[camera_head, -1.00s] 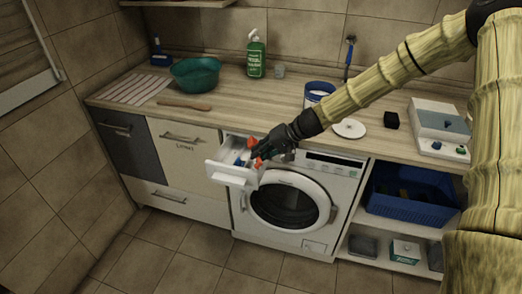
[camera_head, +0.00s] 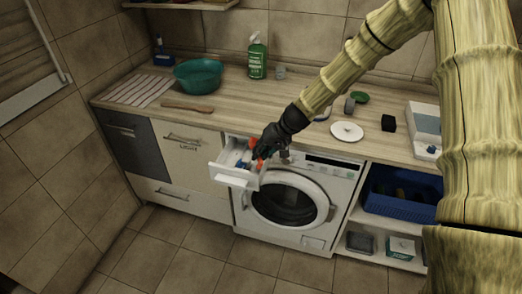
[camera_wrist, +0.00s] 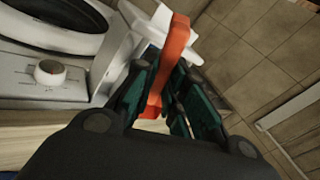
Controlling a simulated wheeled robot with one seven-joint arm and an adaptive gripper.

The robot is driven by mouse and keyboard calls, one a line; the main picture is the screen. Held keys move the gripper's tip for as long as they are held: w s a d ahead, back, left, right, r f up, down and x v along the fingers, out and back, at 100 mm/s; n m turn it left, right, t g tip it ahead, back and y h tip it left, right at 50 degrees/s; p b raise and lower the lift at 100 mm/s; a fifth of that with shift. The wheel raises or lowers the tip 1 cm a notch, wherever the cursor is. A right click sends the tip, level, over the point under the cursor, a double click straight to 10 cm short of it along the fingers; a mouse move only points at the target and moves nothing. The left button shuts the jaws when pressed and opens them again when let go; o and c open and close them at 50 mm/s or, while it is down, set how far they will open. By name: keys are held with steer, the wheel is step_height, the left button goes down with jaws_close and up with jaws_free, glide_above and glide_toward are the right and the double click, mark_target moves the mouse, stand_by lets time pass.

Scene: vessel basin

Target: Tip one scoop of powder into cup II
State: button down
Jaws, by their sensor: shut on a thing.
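My gripper (camera_head: 258,152) is over the right side of the pulled-out detergent drawer (camera_head: 228,179) of the washing machine (camera_head: 285,215). In the wrist view my gripper (camera_wrist: 160,92) is shut on an orange scoop (camera_wrist: 178,45), with its handle between the dark green fingers. The white drawer also shows in the wrist view (camera_wrist: 153,25), beyond the fingers. A blue part (camera_head: 240,165) shows inside the drawer. I cannot see the scoop's bowl clearly, nor any powder, nor a mark for cup II. A powder tub (camera_head: 322,115) is mostly hidden behind my arm.
A green bowl (camera_head: 198,76), a spray bottle (camera_head: 257,58) and a wooden utensil (camera_head: 187,107) are further left. A blue basket (camera_head: 400,200) stands on the right shelf. Floor before the drawer is clear.

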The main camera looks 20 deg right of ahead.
steer(key=shift+a+r+h+p, duration=0.15)
steer(key=shift+r+h+p, duration=0.45)
steer(key=shift+p, duration=0.6)
steer(key=shift+r+g+h+p, duration=0.15)
steer(key=shift+g+h+p, duration=0.15)
steer(key=shift+p, duration=0.45)
steer(key=p, duration=0.1)
steer(key=h+p, duration=0.1)
steer(key=p, duration=0.1)
steer(key=shift+a+r+n, duration=0.2)
steer(key=shift+r+n, duration=0.2)
steer(key=shift+r+h+p, duration=0.1)
steer(key=shift+h+p, duration=0.2)
steer(key=shift+h, duration=0.1)
steer(key=shift+r+p, duration=0.15)
steer(key=shift+p, duration=0.3)
steer(key=shift+a+r+n+h+p, duration=0.2)
steer(key=shift+r+n+h+p, duration=0.15)
steer(key=shift+h+p, duration=0.8)
